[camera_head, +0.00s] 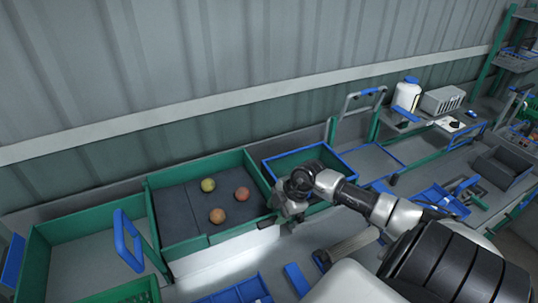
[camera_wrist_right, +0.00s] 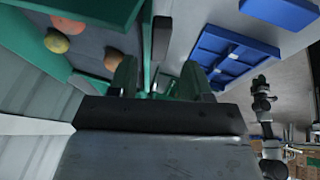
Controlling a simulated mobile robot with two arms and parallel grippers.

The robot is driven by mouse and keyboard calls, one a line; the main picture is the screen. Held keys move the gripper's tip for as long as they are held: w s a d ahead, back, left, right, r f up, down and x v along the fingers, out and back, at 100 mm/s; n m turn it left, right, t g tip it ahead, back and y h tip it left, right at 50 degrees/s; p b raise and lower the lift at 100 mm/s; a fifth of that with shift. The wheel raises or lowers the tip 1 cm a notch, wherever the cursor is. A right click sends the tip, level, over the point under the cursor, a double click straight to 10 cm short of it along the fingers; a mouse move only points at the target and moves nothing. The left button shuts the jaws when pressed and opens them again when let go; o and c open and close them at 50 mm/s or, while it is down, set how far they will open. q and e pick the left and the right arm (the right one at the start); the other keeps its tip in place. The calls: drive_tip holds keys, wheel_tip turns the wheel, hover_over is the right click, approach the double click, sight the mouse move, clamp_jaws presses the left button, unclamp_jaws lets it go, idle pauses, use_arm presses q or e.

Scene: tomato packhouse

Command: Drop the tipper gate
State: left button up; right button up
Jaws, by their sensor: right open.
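A green-walled tipper bin (camera_head: 197,247) with a dark sloping floor holds three tomatoes: a yellow-green one (camera_head: 208,185), an orange-red one (camera_head: 242,193) and a reddish one (camera_head: 217,216). A green panel (camera_head: 258,178) forms its right side; I cannot tell for sure whether it is the gate. My right gripper (camera_head: 290,214) is open at the front right corner of this bin. In the right wrist view, its two fingers (camera_wrist_right: 156,80) point at a green edge and a dark bar; contact is unclear. My left gripper is not in view.
A blue-rimmed green crate (camera_head: 305,153) stands right of the bin. A blue handle (camera_head: 127,240) rises at the left. A blue divided tray (camera_wrist_right: 232,55) lies beside the bin. A white bottle (camera_head: 407,94) and grey box (camera_head: 442,101) stand at the back right.

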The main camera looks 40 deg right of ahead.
sight(269, 221)
drive_tip(key=x, duration=0.5)
drive_tip(key=shift+w+a, duration=0.1)
drive_tip(key=shift+f, duration=0.1)
drive_tip(key=c, duration=0.7)
